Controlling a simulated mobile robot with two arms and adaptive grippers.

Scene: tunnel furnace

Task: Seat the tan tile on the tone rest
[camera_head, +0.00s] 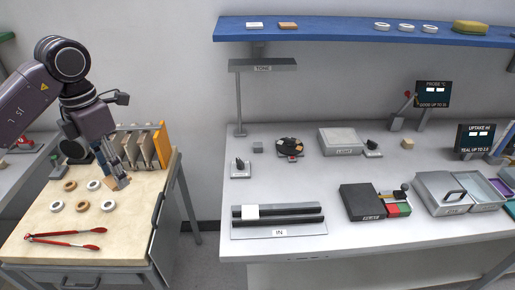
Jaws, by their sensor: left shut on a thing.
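My left gripper (117,177) reaches down over the cream-topped bench (140,225) at the left. It is shut on a small tan tile (124,184), which shows at its fingertips; the fingers partly hide it. I cannot tell whether the tile touches the bench top. A grey hood marked TONE (263,68) stands on a post at the left of the grey table (345,200). A small grey block (258,147) sits below the hood; I cannot tell whether it is the tone rest. My right gripper is not in view.
White and tan rings (82,206) and red tongs (65,238) lie on the bench, with a slotted rack (140,147) behind. A gap separates bench and table.

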